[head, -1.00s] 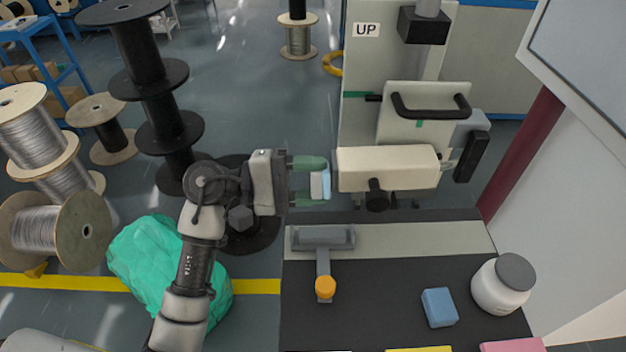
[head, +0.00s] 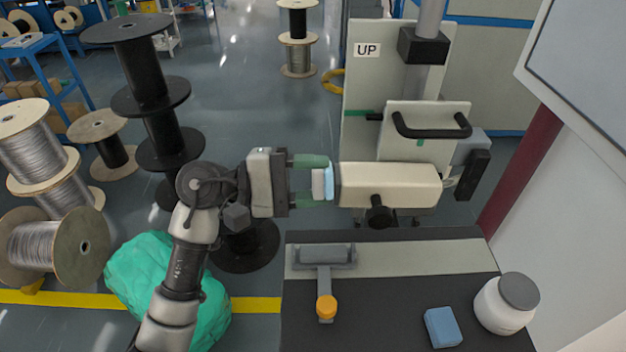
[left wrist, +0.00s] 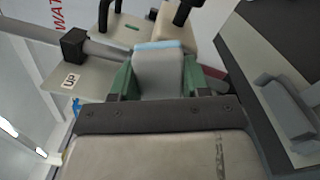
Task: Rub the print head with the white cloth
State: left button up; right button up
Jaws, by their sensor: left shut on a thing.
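The print head (head: 395,186), a cream block with a dark end on its left and a black knob below, sits on the upright machine above the table. My left gripper (head: 312,182) has green fingers and is shut on the cloth (head: 318,183), which looks like a small whitish pad with a light blue face (head: 329,182). The blue face is up against the print head's left end; I cannot tell whether it presses on it. The left wrist view shows the pad (left wrist: 158,72) between the green fingers, with the print head (left wrist: 172,28) beyond. My right gripper is out of view.
The dark table holds a grey tool with an orange knob (head: 326,307), a blue block (head: 442,327) and a white jar with a grey lid (head: 505,303). Black spools (head: 150,90) and a green wrapped bundle (head: 140,275) stand on the floor at left. A screen (head: 585,60) is at upper right.

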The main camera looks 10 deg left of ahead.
pick_arm(q)
jog(key=shift+b+v, duration=1.85)
jog(key=shift+v, duration=1.05)
jog(key=b+v, duration=0.2)
jog(key=v, duration=0.1)
jog(key=shift+d, duration=0.15)
